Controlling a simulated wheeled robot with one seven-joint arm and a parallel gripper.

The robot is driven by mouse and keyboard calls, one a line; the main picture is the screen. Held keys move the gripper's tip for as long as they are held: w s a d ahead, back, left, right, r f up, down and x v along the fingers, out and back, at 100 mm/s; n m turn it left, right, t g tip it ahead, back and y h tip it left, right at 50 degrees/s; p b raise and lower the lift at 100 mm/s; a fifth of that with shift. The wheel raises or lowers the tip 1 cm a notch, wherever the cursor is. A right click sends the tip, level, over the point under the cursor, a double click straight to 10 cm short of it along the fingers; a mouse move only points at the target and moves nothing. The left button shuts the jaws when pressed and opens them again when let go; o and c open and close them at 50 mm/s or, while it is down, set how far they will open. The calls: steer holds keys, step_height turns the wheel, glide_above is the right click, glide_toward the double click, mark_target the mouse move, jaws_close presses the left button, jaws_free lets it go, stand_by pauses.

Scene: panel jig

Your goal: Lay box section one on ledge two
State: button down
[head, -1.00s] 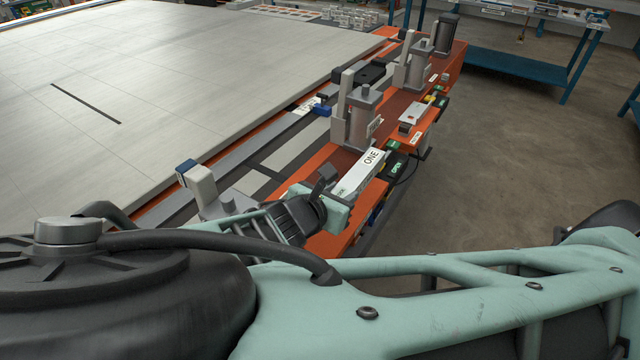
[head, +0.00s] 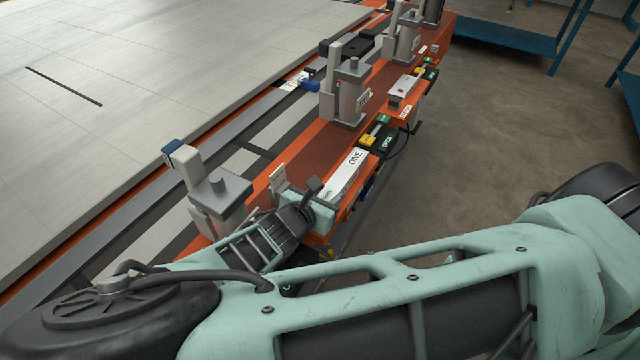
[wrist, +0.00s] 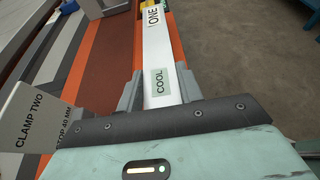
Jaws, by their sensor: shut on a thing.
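Box section one is a white bar labelled ONE (head: 345,178), with a green COOL label at its near end in the wrist view (wrist: 160,48). My gripper (head: 306,196) is shut around its near end; the two grey fingers also show in the wrist view (wrist: 158,88). The bar points away from the gripper, over the outer side of the orange rail. I cannot tell whether it touches anything below. A grey clamp (head: 220,192) stands left of my gripper; its plate reads CLAMP TWO in the wrist view (wrist: 32,118). I cannot make out a label for ledge two.
Another grey clamp (head: 350,92) stands farther along the orange rail (head: 290,155). Beyond the held bar are a green OPEN button block (head: 385,138) and another white piece (head: 402,86). A large pale panel (head: 120,90) lies left. Open floor (head: 480,160) is at right.

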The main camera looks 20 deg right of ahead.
steer(key=c, duration=0.9)
jaws_free()
steer(key=shift+f, duration=0.15)
steer(key=shift+a, duration=0.1)
